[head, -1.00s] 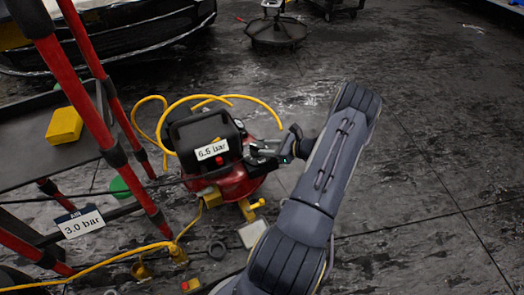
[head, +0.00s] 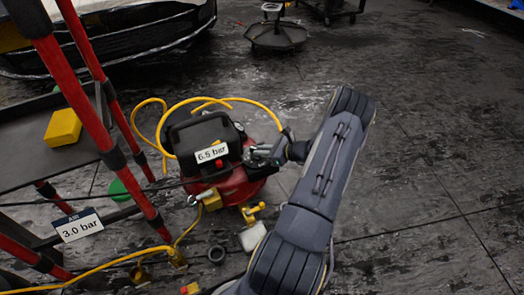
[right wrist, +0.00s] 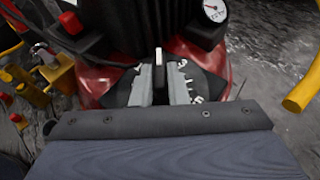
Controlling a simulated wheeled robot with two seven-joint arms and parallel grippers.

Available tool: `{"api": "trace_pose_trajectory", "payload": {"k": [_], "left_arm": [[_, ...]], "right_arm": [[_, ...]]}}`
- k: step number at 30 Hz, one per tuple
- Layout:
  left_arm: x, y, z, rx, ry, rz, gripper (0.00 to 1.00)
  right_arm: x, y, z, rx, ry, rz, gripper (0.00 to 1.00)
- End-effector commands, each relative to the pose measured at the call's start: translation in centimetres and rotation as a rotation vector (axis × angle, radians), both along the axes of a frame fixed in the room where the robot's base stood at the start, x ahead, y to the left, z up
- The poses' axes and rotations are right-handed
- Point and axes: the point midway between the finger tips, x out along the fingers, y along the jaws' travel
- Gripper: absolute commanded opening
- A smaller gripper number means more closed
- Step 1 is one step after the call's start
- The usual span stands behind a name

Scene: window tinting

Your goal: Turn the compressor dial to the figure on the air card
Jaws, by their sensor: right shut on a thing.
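The red and black compressor (head: 232,188) stands on the floor left of the picture's middle. Its label (head: 211,152) reads 6.5 bar. The air card (head: 79,224) at lower left reads 3.0 bar. My right gripper (head: 262,155) reaches the compressor's right side. In the right wrist view its two fingers (right wrist: 161,88) are shut on the narrow upright grip (right wrist: 159,68) of the dark compressor dial (right wrist: 203,84). White figures ring the dial; the fingers hide part of it. A round gauge (right wrist: 214,10) with a needle sits above right. My left gripper is out of view.
Yellow hose (head: 150,104) loops behind the compressor and runs along the floor. Red posts (head: 93,80) and a dark shelf with a yellow block (head: 63,127) stand at left. Small fittings lie in front. The floor at right is clear.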

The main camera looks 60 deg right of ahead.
Motion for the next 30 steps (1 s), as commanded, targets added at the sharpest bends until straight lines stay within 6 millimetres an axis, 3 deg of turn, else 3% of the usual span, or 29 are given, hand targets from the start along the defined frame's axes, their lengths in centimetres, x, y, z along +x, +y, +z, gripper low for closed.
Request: {"api": "trace_pose_trajectory", "payload": {"k": [8, 30], "left_arm": [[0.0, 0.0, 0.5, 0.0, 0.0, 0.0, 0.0], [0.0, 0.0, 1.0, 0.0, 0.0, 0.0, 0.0]], "right_arm": [[-0.1, 0.2, 0.1, 0.002, 0.0, -0.085, 0.0], [0.1, 1.5, 0.0, 0.002, 0.004, -0.599, 0.0]]}}
